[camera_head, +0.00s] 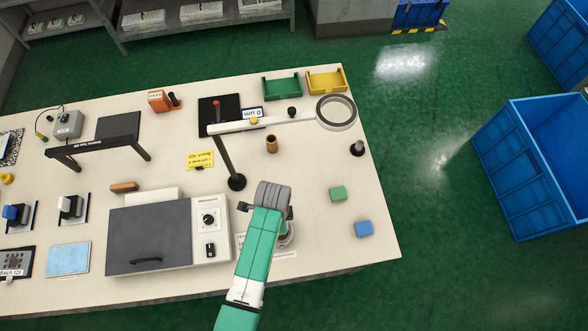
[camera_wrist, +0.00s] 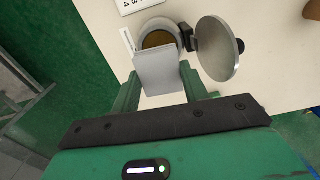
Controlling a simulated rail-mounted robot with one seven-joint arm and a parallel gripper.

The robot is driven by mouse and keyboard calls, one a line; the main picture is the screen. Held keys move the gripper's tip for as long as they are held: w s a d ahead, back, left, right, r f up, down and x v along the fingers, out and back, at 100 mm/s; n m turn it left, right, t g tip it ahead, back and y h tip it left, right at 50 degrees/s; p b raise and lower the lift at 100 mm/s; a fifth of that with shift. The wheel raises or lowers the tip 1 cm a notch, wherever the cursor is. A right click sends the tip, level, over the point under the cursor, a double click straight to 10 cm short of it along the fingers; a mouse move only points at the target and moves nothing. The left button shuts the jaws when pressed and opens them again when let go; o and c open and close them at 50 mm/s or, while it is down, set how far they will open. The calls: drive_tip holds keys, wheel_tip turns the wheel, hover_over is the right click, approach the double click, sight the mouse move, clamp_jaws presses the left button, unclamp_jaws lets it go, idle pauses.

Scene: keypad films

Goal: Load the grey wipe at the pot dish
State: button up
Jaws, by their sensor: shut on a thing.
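The grey wipe (camera_wrist: 160,72) is a flat pale-grey piece between the two green fingers of my gripper (camera_wrist: 160,87) in the wrist view. My gripper is shut on it. The pot dish (camera_wrist: 177,33) is a round pale ring with a brown inside, just beyond the wipe. The wipe's far edge overlaps the dish's near side in the picture; I cannot tell whether they touch. A round grey lid (camera_wrist: 218,50) stands open at the dish's right. In the head view my arm hides the wipe and most of the dish; part of the dish (camera_head: 288,238) shows right of the arm.
A green block (camera_head: 338,193) and a blue block (camera_head: 363,228) lie on the table (camera_head: 320,245) to the right. A grey-lidded machine (camera_head: 155,235) stands close left of my arm. A lamp with a ring head (camera_head: 337,112) reaches over the table behind.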

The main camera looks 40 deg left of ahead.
drive_tip(key=shift+f+b, duration=3.05)
drive_tip(key=shift+b, duration=0.1)
drive_tip(key=shift+f+b, duration=0.55)
drive_tip(key=shift+f, duration=0.35)
drive_tip(key=shift+r, duration=0.1)
wheel_tip(320, 180, up, 7)
drive_tip(key=p, duration=0.7)
drive_tip(key=shift+p, duration=0.3)
